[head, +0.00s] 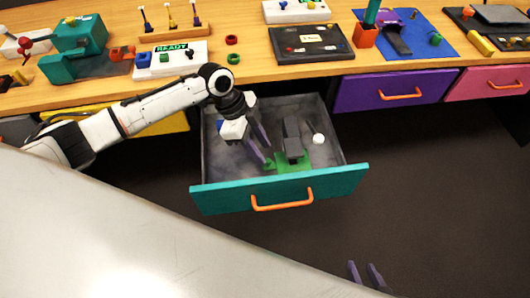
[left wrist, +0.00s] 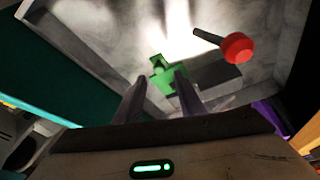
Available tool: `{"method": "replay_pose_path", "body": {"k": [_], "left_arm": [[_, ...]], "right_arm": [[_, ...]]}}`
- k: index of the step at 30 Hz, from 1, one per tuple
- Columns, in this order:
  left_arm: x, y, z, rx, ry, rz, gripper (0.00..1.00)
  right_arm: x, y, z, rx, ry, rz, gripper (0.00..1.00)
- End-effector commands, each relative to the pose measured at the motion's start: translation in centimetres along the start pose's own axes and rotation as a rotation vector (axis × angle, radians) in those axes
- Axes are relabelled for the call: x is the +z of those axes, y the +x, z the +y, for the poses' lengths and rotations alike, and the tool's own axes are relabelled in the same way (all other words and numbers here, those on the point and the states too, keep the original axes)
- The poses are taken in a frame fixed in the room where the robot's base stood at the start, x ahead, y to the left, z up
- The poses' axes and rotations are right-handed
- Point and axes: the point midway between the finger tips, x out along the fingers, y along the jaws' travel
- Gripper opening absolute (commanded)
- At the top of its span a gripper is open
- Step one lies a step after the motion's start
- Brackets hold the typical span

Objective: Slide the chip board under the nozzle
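The green chip board (head: 293,166) lies on the floor of the open teal drawer. A dark grey upright block (head: 292,142) stands at it; I cannot tell for sure that this is the nozzle. In the left wrist view the green piece (left wrist: 166,76) shows between and just beyond my fingertips. My left gripper (head: 267,154) reaches down into the drawer, open and empty, its purple fingers close to the left end of the green board. I cannot tell whether they touch it. My right gripper (head: 365,270) is at the bottom of the head view, outside the drawer, fingers apart and empty.
The drawer front (head: 330,186) with its orange handle and the drawer walls surround my left gripper. A small white round thing (head: 318,138) is right of the block. The wooden desk (head: 255,72) lies behind.

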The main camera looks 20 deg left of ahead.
Motion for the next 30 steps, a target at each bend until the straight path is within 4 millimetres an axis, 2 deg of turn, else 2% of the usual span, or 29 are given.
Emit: {"method": "replay_pose_path", "body": {"k": [1,6,12,30], "left_arm": [[0.0,-1.2,-0.1,-0.004,0.001,-0.001,0.35],[0.0,-4.4,-0.1,-0.005,0.002,-0.001,0.35],[-0.1,-6.3,0.0,-0.002,0.0,0.0,0.35],[0.0,-6.5,-0.1,-0.006,-0.005,0.001,0.35]], "right_arm": [[-0.1,-0.1,0.0,0.0,0.0,0.0,0.31],[-0.1,-0.1,0.0,0.0,0.001,0.002,0.31],[0.0,-0.1,0.1,0.001,0.002,0.0,0.31],[0.2,-0.1,0.2,0.003,0.002,-0.004,0.31]]}}
